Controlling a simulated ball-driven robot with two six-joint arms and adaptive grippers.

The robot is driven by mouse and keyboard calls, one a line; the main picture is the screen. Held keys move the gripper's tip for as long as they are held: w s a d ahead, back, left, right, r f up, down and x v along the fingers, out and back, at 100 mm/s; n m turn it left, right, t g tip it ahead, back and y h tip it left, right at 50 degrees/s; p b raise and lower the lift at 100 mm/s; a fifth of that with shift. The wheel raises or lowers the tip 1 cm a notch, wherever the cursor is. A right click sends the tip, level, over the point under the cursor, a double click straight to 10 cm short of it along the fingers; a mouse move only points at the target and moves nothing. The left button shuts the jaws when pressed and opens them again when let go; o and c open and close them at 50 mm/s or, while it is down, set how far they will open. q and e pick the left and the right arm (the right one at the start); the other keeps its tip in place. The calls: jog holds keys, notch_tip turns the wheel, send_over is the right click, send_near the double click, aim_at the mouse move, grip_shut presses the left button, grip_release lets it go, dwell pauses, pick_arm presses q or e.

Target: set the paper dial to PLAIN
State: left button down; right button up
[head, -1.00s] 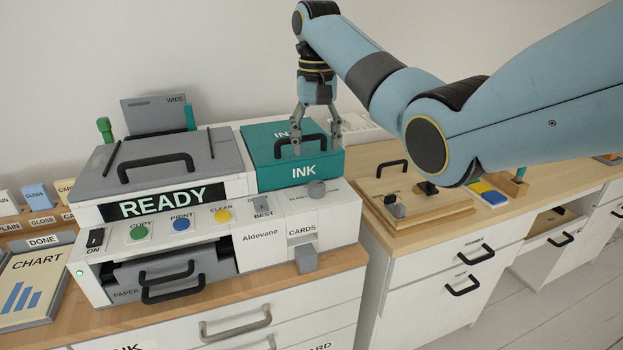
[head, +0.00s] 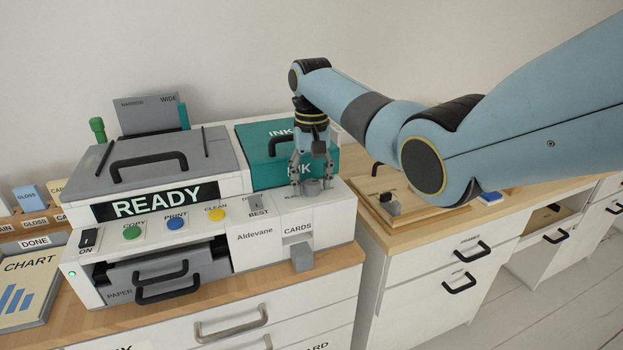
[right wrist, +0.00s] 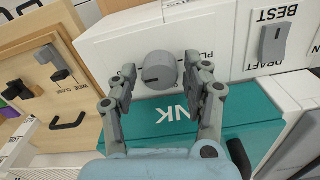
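The paper dial is a grey round knob (head: 313,187) on the white right front part of the printer (head: 262,232). In the right wrist view the knob (right wrist: 160,72) shows a dark pointer mark toward the left of that picture. Lettering beside it starts with "PL" and is partly covered by a finger; the rest is too small or hidden to read. My right gripper (head: 311,186) is open, pointing down over the dial. In the right wrist view its two fingers (right wrist: 159,66) stand on either side of the knob, with small gaps. My left gripper is out of view.
The teal INK cover (head: 262,150) with its black handle stands close behind the dial. A grey CARDS lever (head: 302,257) sticks out in front. The BEST/DRAFT switch (right wrist: 272,42) is beside the dial. A wooden board with knobs (head: 375,197) lies to the right.

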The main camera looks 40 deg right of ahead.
jog(key=c, duration=0.8)
jog(key=shift+c, duration=0.2)
